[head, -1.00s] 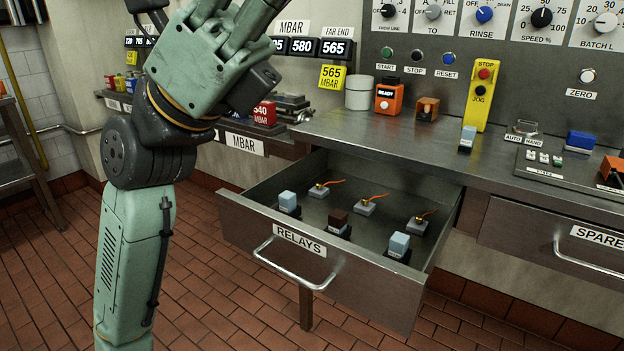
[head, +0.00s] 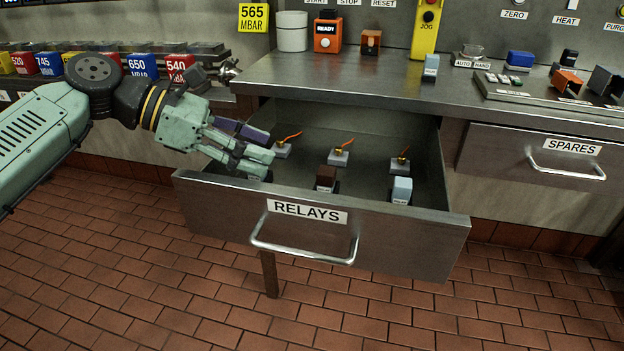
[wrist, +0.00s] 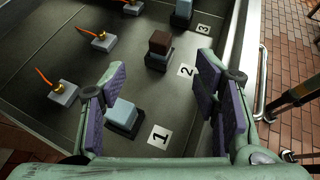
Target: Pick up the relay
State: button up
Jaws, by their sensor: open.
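Relays sit in the open RELAYS drawer (head: 300,232). In the wrist view a light blue relay (wrist: 123,115) sits beside label 1, below and between my open fingers, nearer the left one. The brown relay (wrist: 160,46) sits by label 2 and another blue one (wrist: 183,12) by label 3. The head view also shows the brown relay (head: 325,177) and the right-hand blue relay (head: 401,190). My gripper (head: 264,149) is open and empty over the drawer's left part. It hides the relay by label 1 in the head view.
Grey blocks with orange wires (head: 339,157) stand in a row behind the relays. The drawer's front wall and handle (head: 303,252) lie close to my gripper. The steel counter (head: 350,89) overhangs behind; a small pale blue block (head: 431,66) stands on it.

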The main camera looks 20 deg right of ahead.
aim_at(324, 170)
jog(key=x, duration=1.1)
jog(key=shift+s+d, duration=0.15)
jog(key=shift+d, duration=0.25)
jog(key=shift+c, duration=0.2)
jog(key=c, duration=1.2)
